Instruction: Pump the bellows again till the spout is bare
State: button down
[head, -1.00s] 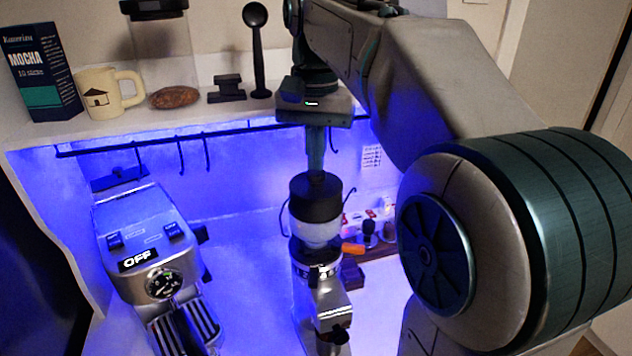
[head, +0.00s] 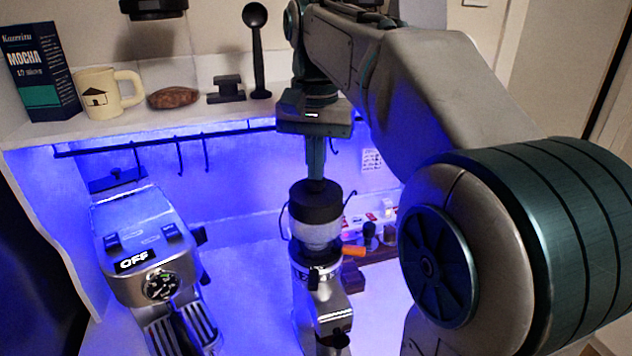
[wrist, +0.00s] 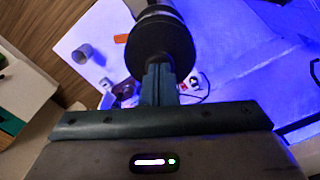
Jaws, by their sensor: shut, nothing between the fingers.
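The black bellows (head: 315,206) sits on top of the clear hopper (head: 316,237) of the metal grinder (head: 322,290). My gripper (head: 316,176) points straight down, with its shut fingertips at the top of the bellows. In the wrist view the fingers (wrist: 159,82) meet the dark round bellows (wrist: 160,45), and nothing is held between them. The grinder's spout (head: 334,322) faces the front, low in the head view. Its mouth is dark and small, so I cannot tell whether grounds cling to it.
An espresso machine (head: 155,250) marked OFF stands left of the grinder. Above, a shelf (head: 130,128) carries a mocha box (head: 42,75), a mug (head: 105,92) and a black scoop (head: 257,50). An orange-handled item (head: 353,251) lies close right of the grinder.

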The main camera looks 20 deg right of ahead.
notch_tip(320, 180, up, 7)
jog(key=p, duration=0.6)
dwell(0.4)
dwell(1.1)
jog(key=shift+f+n+b, duration=1.05)
jog(key=shift+n+b, duration=0.15)
jog(key=shift+n, duration=0.3)
jog(key=shift+f+n+b, duration=1)
jog(key=shift+n+b, duration=0.2)
jog(key=shift+n, duration=0.3)
jog(key=shift+f+b, duration=1.1)
jog(key=shift+f, duration=0.4)
dwell(0.6)
jog(key=shift+r, duration=0.1)
